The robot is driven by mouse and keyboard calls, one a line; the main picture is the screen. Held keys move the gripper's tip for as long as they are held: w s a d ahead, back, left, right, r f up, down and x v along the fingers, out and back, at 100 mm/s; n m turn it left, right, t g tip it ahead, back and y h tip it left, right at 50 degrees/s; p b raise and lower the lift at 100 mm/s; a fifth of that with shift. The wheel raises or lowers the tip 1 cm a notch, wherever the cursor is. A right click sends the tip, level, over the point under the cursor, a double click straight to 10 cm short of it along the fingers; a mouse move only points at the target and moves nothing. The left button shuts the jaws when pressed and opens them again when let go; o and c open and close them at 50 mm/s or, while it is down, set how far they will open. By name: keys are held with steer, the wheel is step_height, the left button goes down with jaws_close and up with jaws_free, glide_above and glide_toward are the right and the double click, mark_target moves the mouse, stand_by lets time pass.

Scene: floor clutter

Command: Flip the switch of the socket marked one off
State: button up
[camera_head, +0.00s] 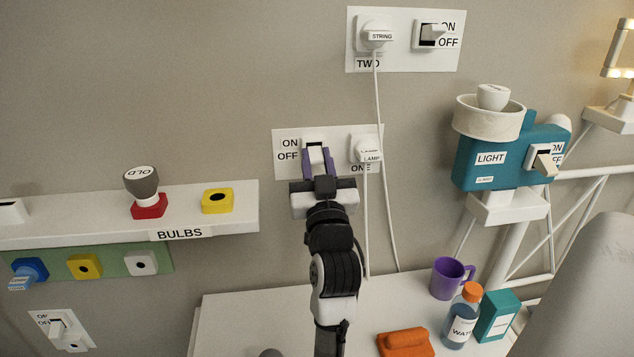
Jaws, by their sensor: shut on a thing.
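The socket plate marked ONE (280,170) is on the wall at the centre. Its white switch (316,154) sits between the fingers, next to the ON and OFF labels on its left. My gripper (318,165), with purple fingers, reaches up from below and is shut on the switch. The fingers partly hide the switch, so I cannot tell clearly which way it is tilted. A plug labelled LAMP (366,150) sits in the right side of the same plate, with its cord hanging down.
The plate marked TWO (400,62) is above, with a STRING plug (377,36) and a switch (431,35). Its cord hangs right of my gripper. The BULBS shelf (100,218) is at left. A teal LIGHT box (475,175) is at right. A purple mug (447,280) and bottle (462,320) stand below.

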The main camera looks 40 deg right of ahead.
steer(key=shift+f+t+h+b, duration=0.15)
steer(key=shift+t+h+b, duration=0.25)
steer(key=shift+b, duration=0.85)
steer(key=o, duration=1)
steer(key=shift+f, duration=0.15)
steer(key=shift+b+v, duration=0.35)
steer(key=shift+v, duration=6.45)
steer(key=shift+s+d, duration=0.1)
